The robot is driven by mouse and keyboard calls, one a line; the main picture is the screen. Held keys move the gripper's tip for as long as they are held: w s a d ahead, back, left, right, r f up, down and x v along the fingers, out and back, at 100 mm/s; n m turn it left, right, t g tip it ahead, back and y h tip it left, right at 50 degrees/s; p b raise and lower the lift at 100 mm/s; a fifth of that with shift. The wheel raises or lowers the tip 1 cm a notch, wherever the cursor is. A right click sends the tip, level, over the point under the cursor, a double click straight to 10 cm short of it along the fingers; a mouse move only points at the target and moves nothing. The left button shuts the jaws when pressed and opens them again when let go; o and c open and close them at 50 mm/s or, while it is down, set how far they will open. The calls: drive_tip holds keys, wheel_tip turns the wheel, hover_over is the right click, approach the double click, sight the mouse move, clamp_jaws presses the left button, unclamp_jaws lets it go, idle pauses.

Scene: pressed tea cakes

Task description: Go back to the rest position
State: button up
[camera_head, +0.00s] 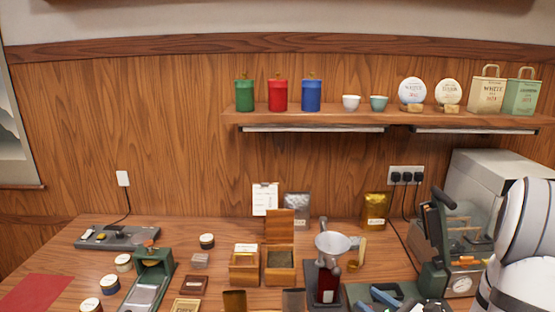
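White rounded links of my own arm (522,245) stand at the right edge of the head view, in front of the right end of the counter. My gripper does not show in this view, so whether it is open, shut or holding something cannot be seen. The arm hides part of a steel cabinet (490,165) and the counter's right end.
The wooden counter (225,222) holds a dark green press (435,235), a funnel stand (332,245), wooden boxes (280,262), a green scale-like device (150,275), tins and a red mat (35,293). A wall shelf (330,117) holds canisters, cups and bags.

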drive_tip(key=s+a+r+n+g+y, duration=0.2)
drive_tip(key=s+a+n+g+y, duration=0.15)
drive_tip(key=a+n+g, duration=0.35)
drive_tip(key=s+a+r+n+g+h, duration=0.1)
drive_tip(key=s+a+n+g+h, duration=0.3)
drive_tip(key=s+n+g+h, duration=0.3)
drive_tip(key=s+n+h, duration=0.1)
drive_tip(key=s+n, duration=0.4)
drive_tip(key=n, duration=0.3)
drive_tip(key=shift+s+a+r+h, duration=0.2)
drive_tip(key=shift+s+r+h, duration=0.05)
drive_tip(key=shift+s+h, duration=0.1)
drive_tip(key=d+r+n+t+h, duration=0.1)
drive_tip(key=d+r+n+h, duration=0.1)
drive_tip(key=d+r+n+t+h, duration=0.1)
drive_tip(key=d+r+n+h, duration=0.1)
drive_tip(key=shift+w+n+h, duration=0.2)
drive_tip(key=shift+n+h, duration=0.1)
drive_tip(key=shift+n, duration=0.1)
drive_tip(key=shift+c, duration=0.2)
drive_tip(key=shift+w+r+t, duration=0.15)
drive_tip(key=shift+r+t, duration=0.1)
drive_tip(key=shift+t, duration=0.05)
